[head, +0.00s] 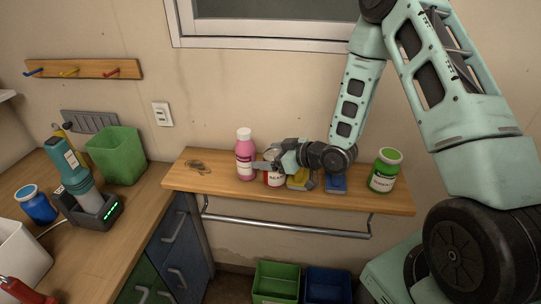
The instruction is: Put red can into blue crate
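The red can (273,180), with a pale label, stands upright on the wooden shelf, partly hidden by my gripper. My gripper (266,165) reaches in from the right at the can's upper part, with a finger across its front. The far finger is hidden, so I cannot tell whether it is closed on the can. The blue crate (327,284) is low down below the shelf, at the bottom edge of the view, to the right of a green crate (276,280).
A pink bottle (245,158) stands just left of the can. Yellow (299,181) and blue (336,184) items lie to its right, then a green can (384,172). A metal rail (285,227) runs below the shelf front, above the crates. A workbench (115,225) is at left.

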